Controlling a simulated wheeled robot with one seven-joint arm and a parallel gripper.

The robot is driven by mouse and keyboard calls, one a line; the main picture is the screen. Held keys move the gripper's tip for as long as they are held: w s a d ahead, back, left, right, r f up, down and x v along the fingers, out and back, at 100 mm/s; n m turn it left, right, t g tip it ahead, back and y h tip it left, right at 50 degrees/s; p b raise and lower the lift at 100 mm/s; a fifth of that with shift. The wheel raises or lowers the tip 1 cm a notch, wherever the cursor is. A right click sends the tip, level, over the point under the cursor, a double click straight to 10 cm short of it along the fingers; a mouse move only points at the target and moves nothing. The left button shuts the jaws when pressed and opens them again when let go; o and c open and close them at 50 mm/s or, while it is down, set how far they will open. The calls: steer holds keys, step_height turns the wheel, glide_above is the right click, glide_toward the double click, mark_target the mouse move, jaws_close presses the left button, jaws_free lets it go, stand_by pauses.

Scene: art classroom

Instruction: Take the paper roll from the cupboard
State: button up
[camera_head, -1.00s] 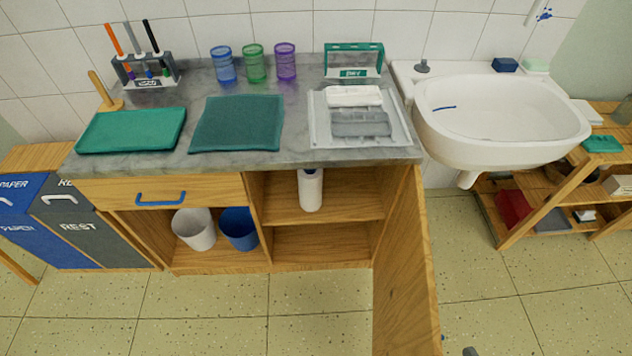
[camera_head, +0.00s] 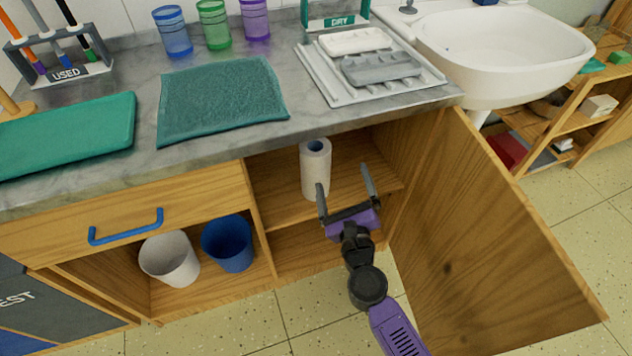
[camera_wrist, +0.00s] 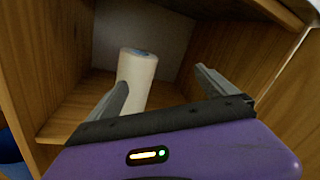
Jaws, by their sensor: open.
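The white paper roll (camera_head: 314,172) stands upright on the upper shelf (camera_head: 346,184) of the open cupboard, under the grey counter. It also shows in the wrist view (camera_wrist: 137,78), beyond the fingers and nearer the left one. My gripper (camera_head: 345,176) is open and empty at the cupboard's front, its fingers pointing inward. In the head view the left finger overlaps the roll's lower right edge. I cannot tell whether it touches. The wooden cupboard door (camera_head: 478,235) stands open on the right. The roll's lower part is partly hidden by the left finger in the wrist view.
The counter edge lies above the opening, and the cupboard's right wall (camera_wrist: 240,50) is close to the right finger. A white bin (camera_head: 169,260) and a blue bin (camera_head: 228,243) stand in the left compartment. A sink (camera_head: 505,55) is at the right.

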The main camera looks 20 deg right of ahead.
mark_target(314, 146)
steer(key=w+a+m, duration=0.1)
steer(key=w+m, duration=0.1)
steer(key=w+a+f+m+b, duration=0.1)
steer(key=w+m, duration=0.1)
steer(key=w, duration=0.1)
steer(key=w+m+b, duration=0.1)
steer(key=w+m, duration=0.1)
steer(key=w, duration=0.1)
steer(key=shift+w+a+f, duration=0.2)
steer(key=shift+w+a, duration=0.05)
steer(key=shift+a, duration=0.15)
steer(key=shift+b+x, duration=1.2)
steer(key=shift+x, duration=2.5)
steer(key=c, duration=2.1)
